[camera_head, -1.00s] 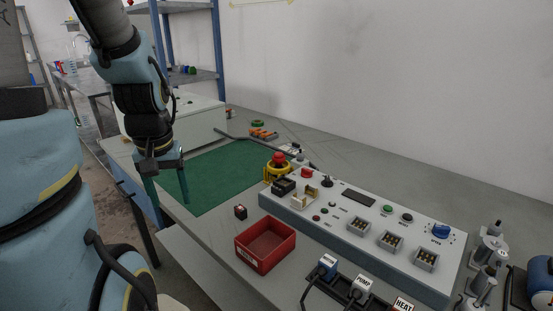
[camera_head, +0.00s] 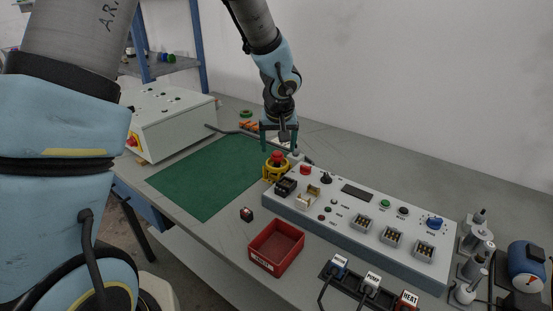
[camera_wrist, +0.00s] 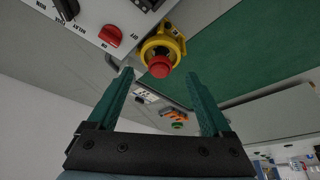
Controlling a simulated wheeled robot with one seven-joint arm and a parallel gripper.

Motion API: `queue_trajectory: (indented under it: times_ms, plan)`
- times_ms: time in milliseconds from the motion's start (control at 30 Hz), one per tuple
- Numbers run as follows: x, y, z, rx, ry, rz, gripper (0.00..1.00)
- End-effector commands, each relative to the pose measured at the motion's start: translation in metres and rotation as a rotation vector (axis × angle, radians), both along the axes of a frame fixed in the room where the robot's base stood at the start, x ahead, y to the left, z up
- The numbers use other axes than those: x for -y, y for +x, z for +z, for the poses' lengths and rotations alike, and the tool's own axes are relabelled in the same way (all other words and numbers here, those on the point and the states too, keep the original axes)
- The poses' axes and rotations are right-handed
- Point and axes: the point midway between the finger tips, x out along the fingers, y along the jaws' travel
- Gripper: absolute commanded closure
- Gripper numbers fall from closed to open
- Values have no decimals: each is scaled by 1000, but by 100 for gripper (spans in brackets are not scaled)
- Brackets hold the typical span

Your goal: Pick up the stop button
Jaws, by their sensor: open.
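The stop button is a red mushroom head (camera_head: 277,155) in a yellow ring-shaped housing (camera_head: 270,172). In the head view it stands at the left end of the grey control panel, at the edge of the green mat. In the wrist view the red button (camera_wrist: 159,67) shows in its yellow housing (camera_wrist: 171,42), just beyond the fingertips and between their lines. My gripper (camera_head: 279,148) is open and empty, with teal fingers just behind and above the button. In the wrist view its fingers (camera_wrist: 160,82) are spread apart. Whether a finger touches the housing is unclear.
The control panel (camera_head: 345,228) with knobs, sockets and switches runs to the right. The green mat (camera_head: 205,180) is bare. Orange parts (camera_head: 249,126) lie behind the button.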

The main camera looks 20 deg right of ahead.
Motion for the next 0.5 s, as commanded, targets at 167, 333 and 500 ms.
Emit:
queue_trajectory:
  times_ms: [167, 333, 500]
  plan:
    - [2, 5, -8, -1, 0, 0, 16]
    - [6, 15, -26, -2, 3, -2, 16]
    - [8, 23, -45, 0, 2, -1, 16]
